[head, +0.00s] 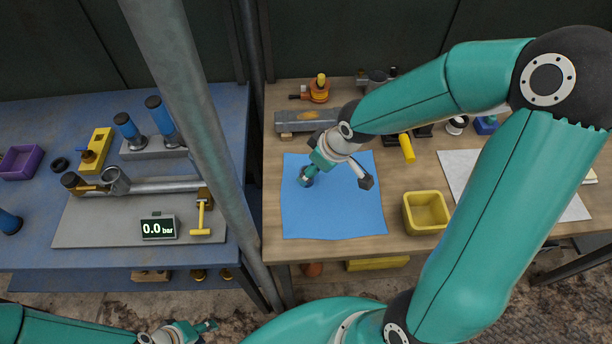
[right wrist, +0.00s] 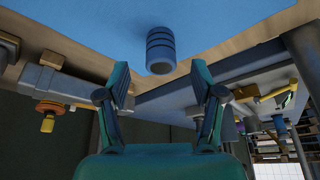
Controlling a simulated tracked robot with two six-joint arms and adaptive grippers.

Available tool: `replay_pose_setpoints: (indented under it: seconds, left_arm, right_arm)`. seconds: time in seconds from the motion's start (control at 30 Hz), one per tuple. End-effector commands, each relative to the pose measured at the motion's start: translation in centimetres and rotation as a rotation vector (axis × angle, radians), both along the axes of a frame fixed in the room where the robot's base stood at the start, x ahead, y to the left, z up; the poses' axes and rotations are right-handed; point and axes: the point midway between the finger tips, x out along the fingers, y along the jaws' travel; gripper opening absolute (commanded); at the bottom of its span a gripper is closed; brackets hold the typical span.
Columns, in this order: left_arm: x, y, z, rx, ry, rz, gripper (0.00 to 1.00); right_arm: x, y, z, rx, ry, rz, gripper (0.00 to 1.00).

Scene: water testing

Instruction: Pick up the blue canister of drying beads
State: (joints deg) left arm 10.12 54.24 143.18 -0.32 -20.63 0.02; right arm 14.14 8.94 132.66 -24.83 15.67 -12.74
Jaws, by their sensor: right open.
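The blue canister (right wrist: 160,50) is a dark blue ribbed cylinder on the blue mat (head: 330,220). In the right wrist view it shows whole, just beyond the fingertips and between their lines, apart from both. In the head view my right gripper (head: 310,174) is over the upper left part of the mat and largely covers the spot, so the canister is hard to make out there. In the right wrist view the right gripper (right wrist: 157,82) is open and empty. My left gripper (head: 200,329) is low at the bottom left, away from the mat; its jaws are too small to read.
The wooden bench holds a yellow bin (head: 425,213), a grey metal block (head: 300,121), an orange-and-brass fitting (head: 318,88) and a white sheet (head: 463,170). A grey post (head: 200,110) stands between it and the blue table (head: 30,240), which carries a pressure rig with a 0.0 bar display (head: 158,228).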

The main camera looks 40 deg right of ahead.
Motion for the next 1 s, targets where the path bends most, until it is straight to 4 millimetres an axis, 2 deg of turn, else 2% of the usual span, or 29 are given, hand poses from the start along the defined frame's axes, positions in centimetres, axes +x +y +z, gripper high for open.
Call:
replay_pose_setpoints:
  seconds: [0.3,0.6,0.67,0.97,1.0]
  left_arm:
    - [0.0,0.0,-1.3,0.0,0.0,0.0,0.4]
    - [0.0,0.0,-1.3,0.0,0.0,0.0,0.4]
    - [0.0,0.0,-1.3,0.0,0.0,0.0,0.4]
    - [0.0,0.0,-1.3,0.0,0.0,0.0,0.4]
    - [0.0,0.0,-1.3,0.0,0.0,0.0,0.4]
  right_arm:
    - [1.8,0.7,-4.0,0.001,0.001,0.003,0.66]
    - [2.1,0.8,-4.2,0.001,0.0,0.001,0.66]
    - [2.1,0.8,-4.2,0.001,0.0,0.001,0.58]
    - [2.0,0.8,-4.2,0.001,0.0,0.001,0.08]
    - [2.0,0.8,-4.2,0.001,0.0,0.001,0.07]
